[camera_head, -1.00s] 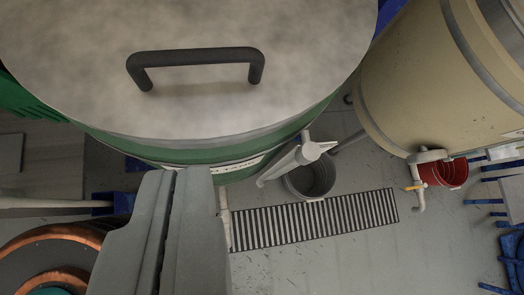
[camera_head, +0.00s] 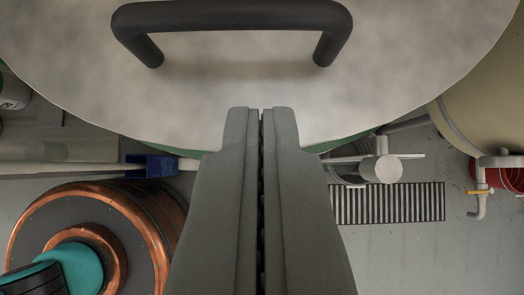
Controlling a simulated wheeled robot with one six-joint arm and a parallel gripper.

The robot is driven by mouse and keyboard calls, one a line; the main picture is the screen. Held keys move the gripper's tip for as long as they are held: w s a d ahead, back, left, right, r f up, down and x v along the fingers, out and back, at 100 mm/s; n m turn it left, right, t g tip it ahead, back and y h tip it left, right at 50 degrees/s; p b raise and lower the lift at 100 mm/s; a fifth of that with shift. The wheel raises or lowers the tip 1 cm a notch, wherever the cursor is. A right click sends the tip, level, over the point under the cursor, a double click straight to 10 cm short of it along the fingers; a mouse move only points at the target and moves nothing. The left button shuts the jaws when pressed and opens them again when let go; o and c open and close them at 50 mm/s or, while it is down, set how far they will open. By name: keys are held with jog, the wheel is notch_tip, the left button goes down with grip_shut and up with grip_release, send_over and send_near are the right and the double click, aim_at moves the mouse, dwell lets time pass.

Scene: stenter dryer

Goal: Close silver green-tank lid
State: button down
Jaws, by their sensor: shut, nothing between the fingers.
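The silver lid (camera_head: 400,85) is a round, mottled metal disc filling the top of the view, with its far part cut off by the frame. A black bar handle (camera_head: 235,17) arches from its surface. The green tank (camera_head: 345,143) shows only as a thin green strip under the lid's near edge. My gripper (camera_head: 261,112) is shut and empty, its fingertips overlapping the lid's near edge in the picture, just below the handle. I cannot tell whether the fingertips touch the lid.
A tan tank (camera_head: 490,100) stands at right, with a grey pipe tap (camera_head: 480,190) and a red bucket (camera_head: 507,178) by it. A white tap (camera_head: 384,166) and a floor grate (camera_head: 395,203) lie right of my gripper. A copper-rimmed drum (camera_head: 145,215) is at lower left.

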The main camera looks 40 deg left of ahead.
jog(key=shift+f, duration=2)
